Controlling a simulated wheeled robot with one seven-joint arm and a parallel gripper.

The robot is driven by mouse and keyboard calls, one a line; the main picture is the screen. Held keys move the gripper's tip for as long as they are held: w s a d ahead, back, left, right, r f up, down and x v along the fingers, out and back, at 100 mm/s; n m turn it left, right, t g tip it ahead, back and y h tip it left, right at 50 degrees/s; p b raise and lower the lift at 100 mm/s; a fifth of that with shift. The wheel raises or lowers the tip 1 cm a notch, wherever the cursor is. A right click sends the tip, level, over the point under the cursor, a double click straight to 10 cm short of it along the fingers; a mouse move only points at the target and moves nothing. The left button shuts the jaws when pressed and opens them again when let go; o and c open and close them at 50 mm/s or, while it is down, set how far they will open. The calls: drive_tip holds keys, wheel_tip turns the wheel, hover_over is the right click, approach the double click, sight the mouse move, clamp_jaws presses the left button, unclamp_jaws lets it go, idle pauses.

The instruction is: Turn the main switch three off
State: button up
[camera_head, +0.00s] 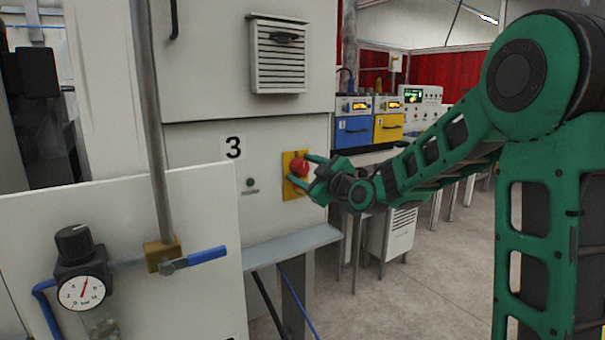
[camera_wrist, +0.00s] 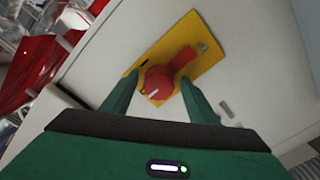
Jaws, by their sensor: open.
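The main switch is a red rotary knob (camera_head: 300,167) on a yellow plate (camera_head: 289,188), on the pale cabinet panel marked 3 (camera_head: 234,148). In the wrist view the red knob (camera_wrist: 158,82) sits on the yellow plate (camera_wrist: 203,57), with its handle slanting to the upper right of the picture. My green gripper (camera_head: 307,171) is at the knob. In the wrist view my gripper (camera_wrist: 159,84) is open, with one finger on each side of the knob's round front. I cannot tell whether the fingers touch it.
A small button (camera_head: 250,182) is left of the switch. A grey ledge (camera_head: 290,246) runs below it. A white panel (camera_head: 110,235) with a pressure gauge (camera_head: 82,293) and a blue-handled valve (camera_head: 206,255) stands at the front left. Blue and yellow units (camera_head: 354,130) are behind on the right.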

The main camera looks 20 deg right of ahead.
drive_tip(key=v, duration=1)
drive_tip(key=shift+s+d, duration=0.15)
drive_tip(key=shift+s, duration=0.05)
drive_tip(key=shift+f, duration=0.1)
drive_tip(key=s+d+f+m+g+h, duration=0.25)
drive_tip(key=s+d+f+g, duration=0.25)
drive_tip(key=s+f, duration=0.3)
drive_tip(key=s+d+f+m+g+h, duration=0.2)
drive_tip(key=s+d+f+m+g, duration=0.2)
drive_tip(key=s+f, duration=0.3)
drive_tip(key=s+d+f+m+g, duration=0.2)
drive_tip(key=s+m+g, duration=0.2)
drive_tip(key=s, duration=0.8)
drive_tip(key=s+d+f+m+g, duration=0.2)
drive_tip(key=s+m, duration=0.5)
drive_tip(key=s, duration=0.6)
drive_tip(key=shift+s+d+f+g+h, duration=0.4)
drive_tip(key=shift+d+g, duration=0.3)
drive_tip(key=shift+g, duration=0.5)
